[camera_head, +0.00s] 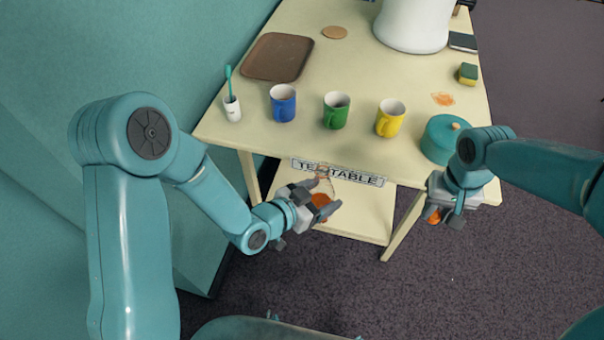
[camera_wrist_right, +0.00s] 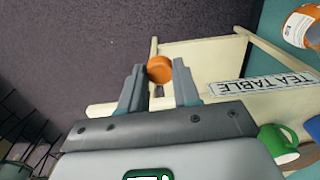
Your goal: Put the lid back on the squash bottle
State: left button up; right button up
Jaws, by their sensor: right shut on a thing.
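The squash bottle (camera_head: 327,187) is clear with orange squash in it. My left gripper (camera_head: 323,197) is shut around it and holds it up in front of the tea table's front edge. Part of the bottle, with a white label, shows at the top right of the right wrist view (camera_wrist_right: 298,28). The orange round lid (camera_wrist_right: 159,69) is between the fingertips of my right gripper (camera_wrist_right: 158,88), which is shut on it. In the head view the lid (camera_head: 433,217) is partly hidden under my right gripper. The lid and bottle are well apart.
On the tea table (camera_head: 300,150) stand a blue mug (camera_head: 283,104), a green mug (camera_head: 336,111), a yellow mug (camera_head: 389,118) and a teal pot (camera_head: 437,140), close to my right arm. A white cup with a toothbrush (camera_head: 232,108) stands left. The space between my grippers is clear.

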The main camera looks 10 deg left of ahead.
pick_arm(q)
jog(key=shift+s+d+f+m+h, duration=0.3)
jog(key=shift+s+d+h, duration=0.1)
jog(key=shift+d, duration=0.2)
jog(key=shift+w, duration=0.1)
